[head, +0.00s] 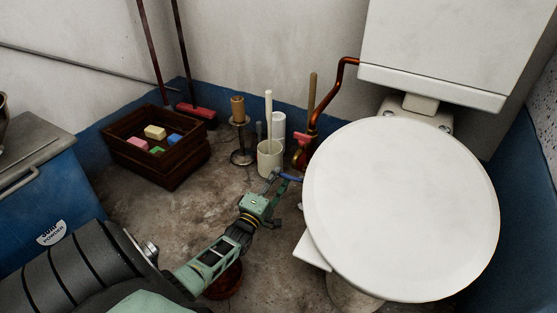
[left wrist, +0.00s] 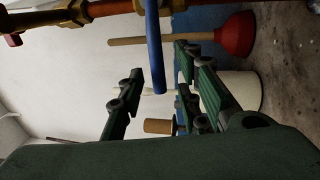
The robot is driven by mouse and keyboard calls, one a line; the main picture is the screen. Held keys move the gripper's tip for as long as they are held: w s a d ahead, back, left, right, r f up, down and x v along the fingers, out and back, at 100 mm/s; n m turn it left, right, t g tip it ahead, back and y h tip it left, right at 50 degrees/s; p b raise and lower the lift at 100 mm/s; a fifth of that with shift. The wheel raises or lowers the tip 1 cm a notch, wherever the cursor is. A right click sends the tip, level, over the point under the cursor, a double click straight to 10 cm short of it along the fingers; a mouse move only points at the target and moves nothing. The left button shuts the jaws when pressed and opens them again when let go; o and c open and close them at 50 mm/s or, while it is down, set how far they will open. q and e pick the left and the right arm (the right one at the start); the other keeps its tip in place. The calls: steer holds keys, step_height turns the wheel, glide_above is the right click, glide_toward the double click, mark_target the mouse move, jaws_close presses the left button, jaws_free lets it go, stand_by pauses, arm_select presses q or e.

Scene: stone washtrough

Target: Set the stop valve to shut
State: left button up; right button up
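The stop valve's blue handle (head: 291,177) shows low beside the toilet, at my left gripper's fingertips. In the left wrist view the handle (left wrist: 157,45) is a blue bar reaching down from the top edge. It looks roughly crosswise to the copper and brass pipework (left wrist: 100,10). My left gripper (head: 280,180) is open. In the left wrist view its fingers (left wrist: 158,82) stand on either side of the bar's lower end, with a visible gap on each side. The valve body and the handle's pivot are not clearly visible. My right gripper is not in view.
The toilet lid (head: 400,205) is close on the right. A plunger (left wrist: 235,35) and a pale brush holder (head: 270,158) stand behind the gripper. A roll stand (head: 242,145) and wooden crate (head: 155,160) are further left. The copper pipe (head: 341,72) runs up to the cistern (head: 435,45).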

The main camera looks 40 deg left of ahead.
arm_select(q)
steer(key=v, duration=1)
